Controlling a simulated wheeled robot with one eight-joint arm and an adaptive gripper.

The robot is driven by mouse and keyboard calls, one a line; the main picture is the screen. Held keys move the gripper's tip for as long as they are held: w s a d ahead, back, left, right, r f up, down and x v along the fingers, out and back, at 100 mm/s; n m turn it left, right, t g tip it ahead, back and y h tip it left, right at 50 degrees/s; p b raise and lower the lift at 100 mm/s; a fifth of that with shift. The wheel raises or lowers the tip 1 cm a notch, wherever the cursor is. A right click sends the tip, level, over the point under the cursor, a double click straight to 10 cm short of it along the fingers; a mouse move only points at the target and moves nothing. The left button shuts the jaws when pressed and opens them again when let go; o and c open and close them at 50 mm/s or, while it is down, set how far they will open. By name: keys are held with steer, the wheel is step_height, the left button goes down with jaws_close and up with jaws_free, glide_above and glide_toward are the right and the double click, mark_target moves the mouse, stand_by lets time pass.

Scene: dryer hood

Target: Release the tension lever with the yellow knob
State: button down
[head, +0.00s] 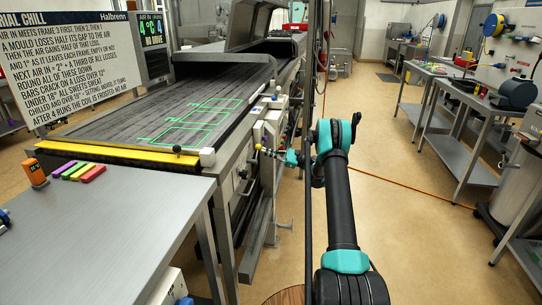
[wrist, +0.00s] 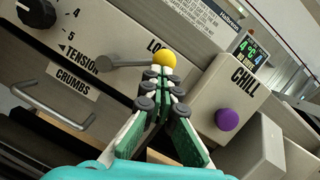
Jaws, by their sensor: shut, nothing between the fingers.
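The tension lever (wrist: 128,63) is a grey arm on the machine's front panel, lying roughly level in the wrist view. Its round yellow knob (wrist: 164,61) is at the right end, below a partly hidden label starting "LO". The "TENSION" label is to its left. The yellow knob also shows in the head view (head: 258,147) on the machine's side. My gripper (wrist: 161,76) is shut and empty, with its fingertips just below the knob in the wrist view. I cannot tell if they touch it. My gripper shows small in the head view (head: 271,152).
A purple knob (wrist: 227,119) on the "CHILL" box is right of my gripper. A drawer handle (wrist: 50,105) marked "CRUMBS" and a black dial (wrist: 36,13) are left. The conveyor belt (head: 130,115) runs along the machine. Floor is open to the right.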

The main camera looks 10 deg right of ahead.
steer(key=r+n, duration=0.1)
steer(key=s+n+g, duration=0.1)
steer(key=n, duration=0.1)
steer(key=shift+a+r, duration=0.2)
steer(key=shift+r, duration=0.35)
stand_by(0.4)
